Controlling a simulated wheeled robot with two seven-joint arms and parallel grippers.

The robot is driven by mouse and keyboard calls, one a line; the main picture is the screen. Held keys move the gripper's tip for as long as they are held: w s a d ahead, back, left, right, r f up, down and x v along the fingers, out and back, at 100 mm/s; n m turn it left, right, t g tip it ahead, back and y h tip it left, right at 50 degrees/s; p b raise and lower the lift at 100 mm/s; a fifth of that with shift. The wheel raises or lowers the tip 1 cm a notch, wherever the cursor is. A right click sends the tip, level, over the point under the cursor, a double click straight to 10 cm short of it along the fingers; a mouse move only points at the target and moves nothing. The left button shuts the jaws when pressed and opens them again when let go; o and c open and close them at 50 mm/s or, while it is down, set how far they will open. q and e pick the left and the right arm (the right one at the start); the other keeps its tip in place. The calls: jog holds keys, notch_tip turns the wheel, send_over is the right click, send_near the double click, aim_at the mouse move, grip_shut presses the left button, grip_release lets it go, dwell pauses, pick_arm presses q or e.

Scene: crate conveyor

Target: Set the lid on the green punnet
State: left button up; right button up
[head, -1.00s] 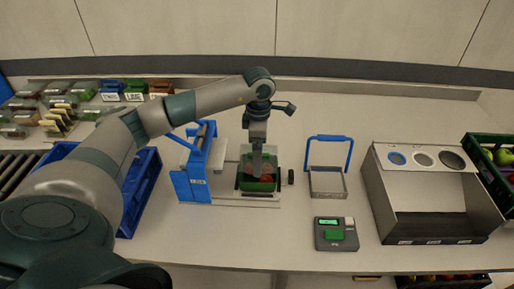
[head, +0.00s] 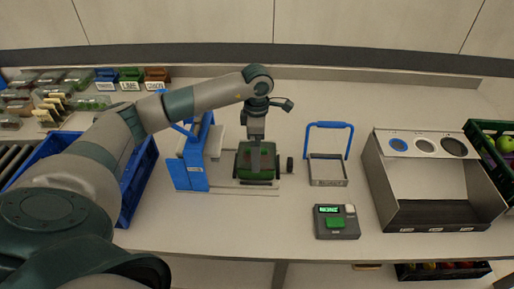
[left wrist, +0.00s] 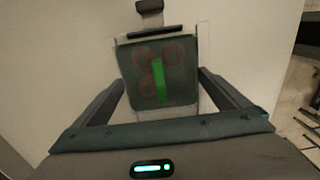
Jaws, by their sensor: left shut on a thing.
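My left gripper (head: 256,166) points straight down over the fixture and is shut on the dark see-through lid (head: 269,160). In the left wrist view the lid (left wrist: 134,62) lies between the two fingers, with a bright green strip down its middle. Round red items show through it. The green punnet (head: 258,180) is directly under the lid on the fixture plate, mostly hidden by lid and gripper. The lid looks level and lined up with the punnet; I cannot tell whether it rests on the rim. My right gripper is not in view.
A blue press-like stand (head: 188,165) is close left of the punnet. A blue-handled tray (head: 327,172) and a scale (head: 336,222) are to the right, then a grey bin (head: 435,213). A blue crate (head: 140,185) is at left.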

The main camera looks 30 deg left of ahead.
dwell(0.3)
pick_arm(q)
jog(key=o, duration=0.6)
jog(key=shift+o, duration=0.2)
jog(key=shift+r, duration=0.15)
jog(key=shift+r+p, duration=1.4)
jog(key=shift+r, duration=1.95)
jog(key=shift+s+d+f, duration=0.1)
